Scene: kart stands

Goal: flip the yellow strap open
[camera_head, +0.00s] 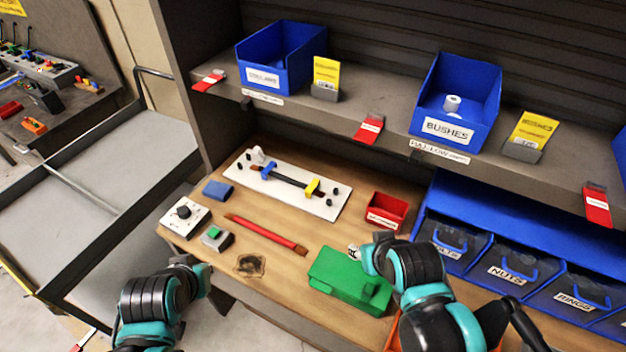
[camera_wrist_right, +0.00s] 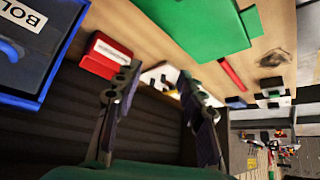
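The yellow strap (camera_head: 312,187) stands up near the right end of a white board (camera_head: 325,208) on the wooden bench. It sits over a dark rod (camera_head: 290,179); I cannot tell whether it is closed. A blue clamp or strap (camera_head: 268,171) sits toward the rod's other end. In the right wrist view my right gripper (camera_wrist_right: 158,78) is open and empty, with the white board beyond its fingertips and partly hidden. In the head view my right arm is at the front right, apart from the strap. My left gripper (camera_head: 190,267) is by the bench's front left edge, its fingers unclear.
A green box (camera_head: 340,283) lies close to my right arm. A red bin (camera_head: 386,211) stands right of the board. A red tool (camera_head: 265,235), a blue block (camera_head: 218,190) and small switch boxes lie left. A shelf with blue bins overhangs the back.

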